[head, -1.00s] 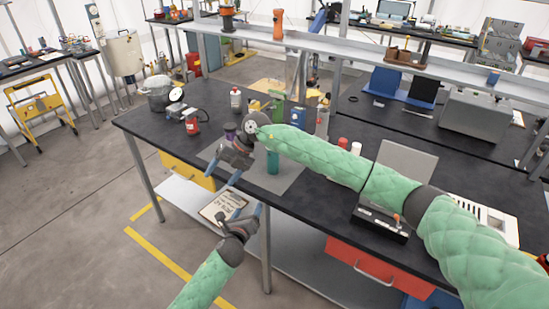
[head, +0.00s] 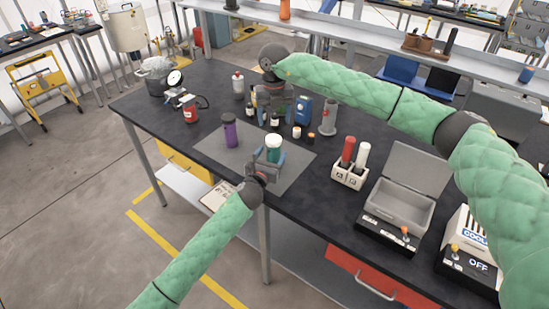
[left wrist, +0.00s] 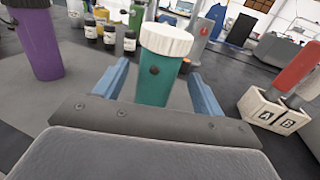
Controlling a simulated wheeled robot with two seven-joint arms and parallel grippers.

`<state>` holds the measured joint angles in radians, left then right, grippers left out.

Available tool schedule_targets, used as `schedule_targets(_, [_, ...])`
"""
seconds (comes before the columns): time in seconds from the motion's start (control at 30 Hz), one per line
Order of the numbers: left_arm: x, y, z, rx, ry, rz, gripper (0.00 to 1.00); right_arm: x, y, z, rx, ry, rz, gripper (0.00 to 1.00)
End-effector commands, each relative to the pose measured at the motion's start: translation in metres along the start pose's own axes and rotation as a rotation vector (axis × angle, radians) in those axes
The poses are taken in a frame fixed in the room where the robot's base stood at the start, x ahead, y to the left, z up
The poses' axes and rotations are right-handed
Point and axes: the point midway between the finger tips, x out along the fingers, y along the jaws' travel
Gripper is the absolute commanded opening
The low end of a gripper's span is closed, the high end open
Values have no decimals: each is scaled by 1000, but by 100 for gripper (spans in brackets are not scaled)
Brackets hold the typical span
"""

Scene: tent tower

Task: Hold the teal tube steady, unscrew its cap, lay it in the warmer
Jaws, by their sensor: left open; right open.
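The teal tube (head: 273,155) stands upright on the grey mat with its white cap (head: 273,141) on. My left gripper (head: 268,161) is open at the tube, one blue finger on each side. In the left wrist view the teal tube (left wrist: 158,88) stands between the fingers, and its lower end is hidden by the gripper. My right gripper (head: 275,104) is open and empty, behind the tube, over the back of the mat area near small bottles. A grey box with its lid raised (head: 398,207), probably the warmer, stands to the right, its tray empty.
A purple tube (head: 229,132) stands left of the teal one. A white rack (head: 349,177) marked A and B holds a red and a white tube. Small bottles, a blue item (head: 303,111) and a grey cylinder stand behind. A box marked OFF (head: 472,258) is at far right.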

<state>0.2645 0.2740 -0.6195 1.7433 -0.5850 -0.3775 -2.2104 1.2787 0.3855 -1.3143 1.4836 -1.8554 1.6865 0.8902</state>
Motion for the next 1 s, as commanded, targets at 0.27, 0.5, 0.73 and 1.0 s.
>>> schedule_targets(0.27, [29,0,0,-2,0,0,69,0,0,0,0,0,1,67])
schedule_targets(0.5, [34,0,-1,-2,1,0,69,0,0,0,-1,0,1,67])
schedule_targets(0.73, [34,0,-1,-2,1,0,54,0,0,0,-1,0,1,67])
schedule_targets(1.0, [34,0,0,-2,0,0,1,0,0,0,-1,0,1,67])
